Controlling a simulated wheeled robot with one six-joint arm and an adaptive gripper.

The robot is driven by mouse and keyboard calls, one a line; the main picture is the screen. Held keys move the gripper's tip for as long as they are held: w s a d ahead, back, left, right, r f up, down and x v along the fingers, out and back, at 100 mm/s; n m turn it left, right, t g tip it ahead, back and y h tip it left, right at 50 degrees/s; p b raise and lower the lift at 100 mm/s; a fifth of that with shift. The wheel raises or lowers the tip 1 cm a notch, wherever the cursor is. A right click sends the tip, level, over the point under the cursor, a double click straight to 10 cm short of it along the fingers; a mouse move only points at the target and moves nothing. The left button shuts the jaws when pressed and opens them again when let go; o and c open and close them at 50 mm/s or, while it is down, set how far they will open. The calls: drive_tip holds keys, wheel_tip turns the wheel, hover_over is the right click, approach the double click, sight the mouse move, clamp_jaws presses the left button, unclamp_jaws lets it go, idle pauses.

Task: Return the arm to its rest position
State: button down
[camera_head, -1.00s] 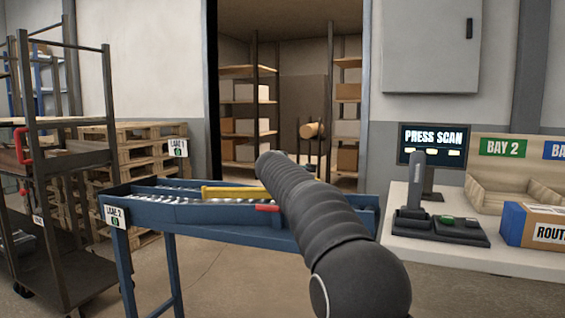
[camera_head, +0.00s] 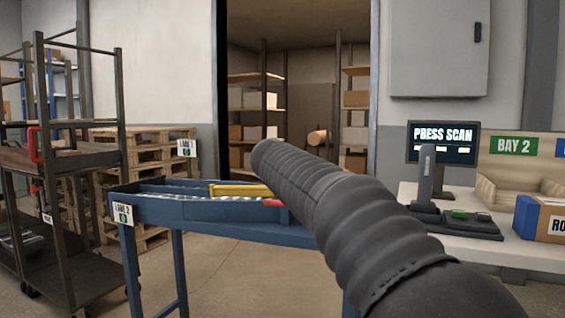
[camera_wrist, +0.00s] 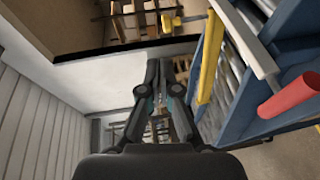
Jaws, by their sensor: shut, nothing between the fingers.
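My gripper (camera_wrist: 158,72) shows in the wrist view with its two fingers together, shut and empty. Part of the doorway and the blue conveyor appear beyond it. In the head view my dark ribbed arm reaches from the lower right up toward the doorway, in front of the conveyor. My gripper itself is hidden there behind the arm.
A blue roller conveyor (camera_head: 160,207) with a yellow bar (camera_head: 240,190) and red handle stands close by the arm. A bench (camera_head: 480,238) at right holds a scanner, a "PRESS SCAN" screen (camera_head: 441,142) and a blue-brown box (camera_head: 540,218). A dark cart (camera_head: 62,163) stands at left.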

drive_tip(key=shift+s, duration=0.1)
drive_tip(key=s+d+f+m+g, duration=0.2)
drive_tip(key=s+d+f+m, duration=0.15)
drive_tip(key=s, duration=0.35)
drive_tip(key=s+d+f+m+g, duration=0.2)
drive_tip(key=s+d+f, duration=0.25)
drive_tip(key=s, duration=0.35)
drive_tip(key=s+d+f+m+g, duration=0.2)
drive_tip(key=s+d+f+m, duration=0.1)
drive_tip(key=s+f, duration=0.3)
drive_tip(key=s+a+f+m+g+y, duration=0.1)
drive_tip(key=s+f+m+g, duration=0.1)
drive_tip(key=s+f, duration=0.7)
drive_tip(key=s+f+m+g+y+p, duration=0.1)
drive_tip(key=s+f+m, duration=0.3)
drive_tip(key=s+f, duration=0.4)
drive_tip(key=s+g, duration=0.1)
drive_tip(key=s, duration=0.6)
drive_tip(key=shift+s+a+f+m+g+y+p, duration=0.3)
drive_tip(key=shift+s+a+f+m+y, duration=0.05)
drive_tip(key=shift+s+a+f+y, duration=0.05)
